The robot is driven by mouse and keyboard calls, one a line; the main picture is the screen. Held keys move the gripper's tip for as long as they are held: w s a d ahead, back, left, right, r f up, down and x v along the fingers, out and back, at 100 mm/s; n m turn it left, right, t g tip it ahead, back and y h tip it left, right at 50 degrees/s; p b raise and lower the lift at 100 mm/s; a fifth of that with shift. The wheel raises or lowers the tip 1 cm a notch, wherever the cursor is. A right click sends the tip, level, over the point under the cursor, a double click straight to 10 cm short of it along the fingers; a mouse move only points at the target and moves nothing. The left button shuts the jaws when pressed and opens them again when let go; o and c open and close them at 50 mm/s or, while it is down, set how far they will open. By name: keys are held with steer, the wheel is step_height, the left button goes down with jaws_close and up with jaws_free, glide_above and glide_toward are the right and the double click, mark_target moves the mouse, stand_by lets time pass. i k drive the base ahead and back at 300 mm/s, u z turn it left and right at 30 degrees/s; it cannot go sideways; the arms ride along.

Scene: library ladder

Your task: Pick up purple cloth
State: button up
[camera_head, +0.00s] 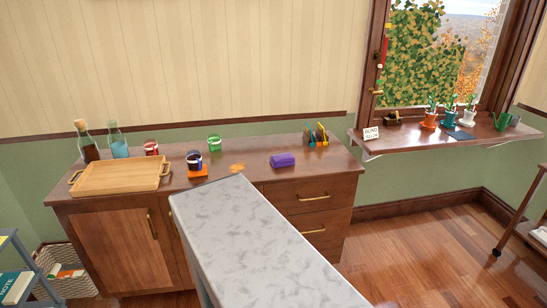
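The purple cloth (283,160) lies as a small folded or rolled bundle on top of the wooden cabinet (330,168), right of its middle. An orange-yellow patch (237,168) is on the cabinet top to the left of the cloth. Nothing touches or covers the cloth in this view. My gripper is not in view.
A marble-topped counter (255,235) stands in front of the cabinet. A wooden tray (120,177), two bottles (119,142) and several small cans are on the cabinet's left. A tool caddy (316,137) is behind right. Potted plants stand on the windowsill (400,143).

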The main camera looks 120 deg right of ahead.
mark_target(281, 160)
steer(key=k, duration=1.4)
steer(key=z, duration=0.95)
steer(key=k, duration=0.4)
steer(key=z, duration=0.55)
steer(key=k, duration=0.95)
steer(key=u, duration=0.15)
steer(key=i, duration=0.25)
